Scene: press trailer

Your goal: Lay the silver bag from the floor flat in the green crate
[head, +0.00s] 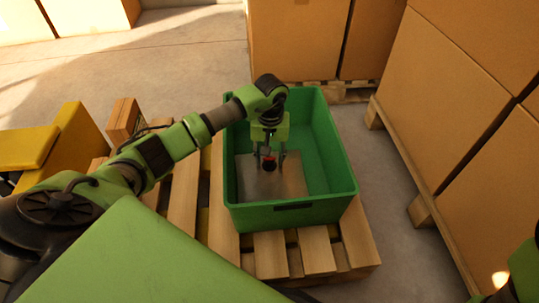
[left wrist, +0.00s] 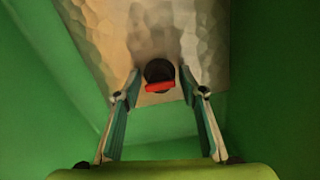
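The silver bag (head: 285,184) lies in the green crate (head: 295,216), toward its near left part, and looks flat on the bottom. In the left wrist view the bag (left wrist: 190,30) has a crinkled silver surface and a black cap with a red band (left wrist: 160,76) at its near edge. My left gripper (head: 270,160) is inside the crate, pointing down over the bag. Its fingers are apart on either side of the cap, with gaps showing between. Part of the bag is hidden behind the gripper. My right gripper is not in view.
The crate stands on a wooden pallet (head: 318,250). Stacked cardboard boxes (head: 465,120) rise at the right and more boxes (head: 300,40) stand behind the crate. A yellow object (head: 85,150) is at the left. Bare floor (head: 170,60) shows at the back left.

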